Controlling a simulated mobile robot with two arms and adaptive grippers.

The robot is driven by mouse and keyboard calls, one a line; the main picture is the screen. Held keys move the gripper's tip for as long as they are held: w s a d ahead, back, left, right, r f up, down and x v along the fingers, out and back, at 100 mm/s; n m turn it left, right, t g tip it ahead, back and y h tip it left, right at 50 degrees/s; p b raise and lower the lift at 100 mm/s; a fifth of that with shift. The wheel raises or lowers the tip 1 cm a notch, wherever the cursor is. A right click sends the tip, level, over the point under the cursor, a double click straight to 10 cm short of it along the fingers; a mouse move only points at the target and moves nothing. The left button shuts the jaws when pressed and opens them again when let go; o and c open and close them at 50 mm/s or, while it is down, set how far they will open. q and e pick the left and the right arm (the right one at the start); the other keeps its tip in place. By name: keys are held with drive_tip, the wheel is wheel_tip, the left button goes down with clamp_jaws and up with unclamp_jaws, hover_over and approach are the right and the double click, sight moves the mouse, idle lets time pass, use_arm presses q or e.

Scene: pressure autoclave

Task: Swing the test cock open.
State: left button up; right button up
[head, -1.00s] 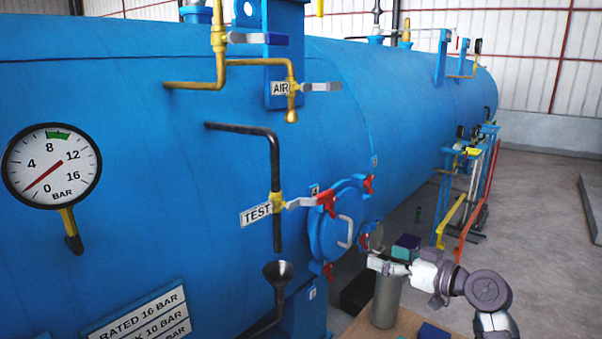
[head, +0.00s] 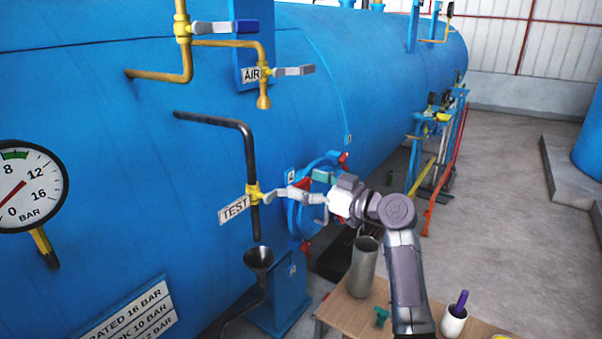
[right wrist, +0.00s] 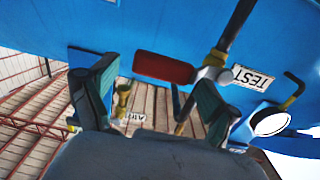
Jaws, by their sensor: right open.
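The test cock (head: 254,192) has a yellow body on a dark bent pipe, with the TEST label (head: 234,209) beside it. Its lever (head: 275,195) points right, roughly level, across the pipe. In the right wrist view its grip (right wrist: 162,68) is red, and the TEST label (right wrist: 254,78) lies to its right. My right gripper (head: 316,188) is at the lever's outer end. In the right wrist view the open fingers (right wrist: 154,80) stand either side of the red grip; contact cannot be told. My left gripper is not in view.
The round door (head: 327,165) with red clamps is close behind my right gripper. A black funnel (head: 258,256) stands below the pipe outlet. The AIR valve (head: 264,74) is above. A wooden table (head: 345,311) bears a metal cylinder (head: 364,268) and a white cup (head: 454,322).

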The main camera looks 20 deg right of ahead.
drive_tip(key=shift+w+a, duration=0.45)
drive_tip(key=shift+w, duration=0.15)
clamp_jaws()
